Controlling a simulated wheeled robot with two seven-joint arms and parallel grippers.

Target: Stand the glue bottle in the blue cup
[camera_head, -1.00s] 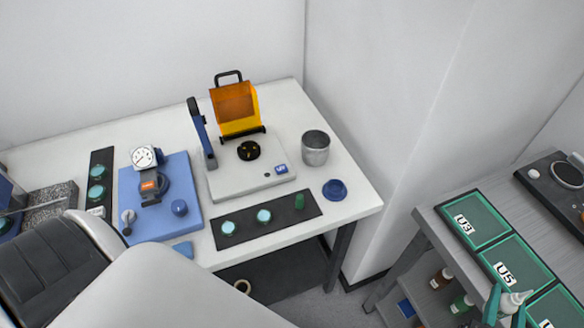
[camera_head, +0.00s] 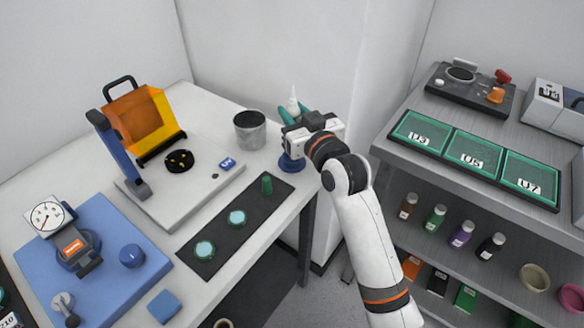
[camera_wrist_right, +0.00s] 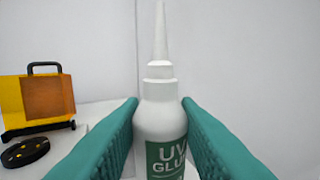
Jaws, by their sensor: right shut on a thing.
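The glue bottle is white with a pointed nozzle (camera_head: 293,101); it stands upright in my right gripper (camera_head: 293,110). In the right wrist view the bottle (camera_wrist_right: 161,118), with its green UV GLUE label, sits between the two teal fingers, which are shut on it. The blue cup (camera_head: 290,164) is on the white table near its right edge, just below my right gripper in the head view. The gripper body hides the bottle's lower part and part of the cup, so I cannot tell whether they touch. My left gripper is not in view.
A grey metal beaker (camera_head: 250,130) stands close left of the cup. A dark mat (camera_head: 220,222) with teal discs and a green cylinder lies in front. The instrument with the orange shield (camera_head: 143,122) is further left. A grey shelf unit (camera_head: 400,157) stands to the right.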

